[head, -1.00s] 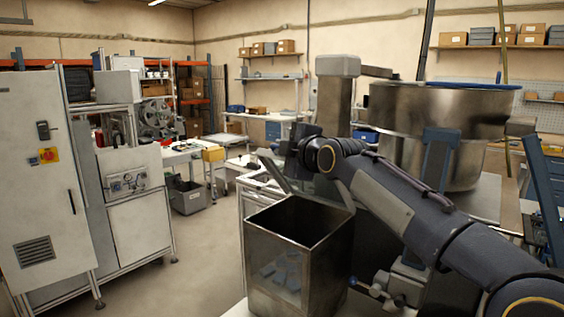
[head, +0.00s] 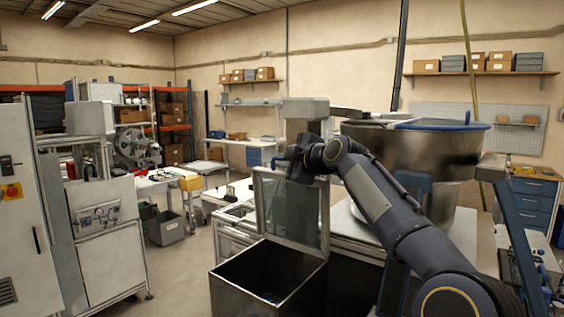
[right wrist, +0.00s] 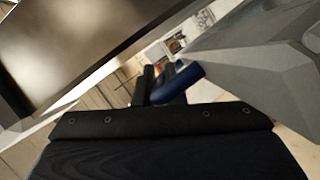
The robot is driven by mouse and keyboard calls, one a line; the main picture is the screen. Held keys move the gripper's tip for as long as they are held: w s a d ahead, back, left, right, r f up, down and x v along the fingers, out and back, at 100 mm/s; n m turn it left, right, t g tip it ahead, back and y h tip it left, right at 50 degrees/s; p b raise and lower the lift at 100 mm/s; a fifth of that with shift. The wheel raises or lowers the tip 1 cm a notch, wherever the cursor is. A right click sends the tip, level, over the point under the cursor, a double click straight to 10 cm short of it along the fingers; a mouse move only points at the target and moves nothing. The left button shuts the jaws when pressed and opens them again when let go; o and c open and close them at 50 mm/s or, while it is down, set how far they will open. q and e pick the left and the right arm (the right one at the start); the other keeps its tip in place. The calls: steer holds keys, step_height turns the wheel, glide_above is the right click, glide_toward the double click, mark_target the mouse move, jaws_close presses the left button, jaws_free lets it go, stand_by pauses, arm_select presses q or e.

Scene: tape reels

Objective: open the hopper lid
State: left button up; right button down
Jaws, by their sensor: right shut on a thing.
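The hopper (head: 228,280) is a square metal bin at the bottom middle of the head view, its top open. Its lid (head: 290,215), a framed, see-through panel, stands nearly upright at the bin's far edge. My right gripper (head: 290,164) is at the lid's top edge, with my arm reaching in from the right. It is shut on what looks like the lid's blue handle, which shows as a blue bar (right wrist: 182,84) by the dark fingers in the right wrist view. The fingertips are mostly hidden in the head view. My left gripper is not in view.
A large metal bowl (head: 410,160) stands behind my right arm, with a grey column (head: 305,115) to its left. A white machine cabinet (head: 108,225) stands at the left. The floor (head: 180,285) between cabinet and hopper is clear.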

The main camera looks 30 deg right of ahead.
steer(key=shift+d+r, duration=0.1)
steer(key=shift+d, duration=0.05)
steer(key=c, duration=1.5)
jaws_free()
steer(key=shift+s, duration=0.15)
steer(key=s+r+b, duration=0.1)
steer(key=s+b, duration=0.2)
steer(key=s, duration=0.4)
steer(key=shift+s+r, duration=0.15)
steer(key=shift+r, duration=0.05)
steer(key=shift+d, duration=0.1)
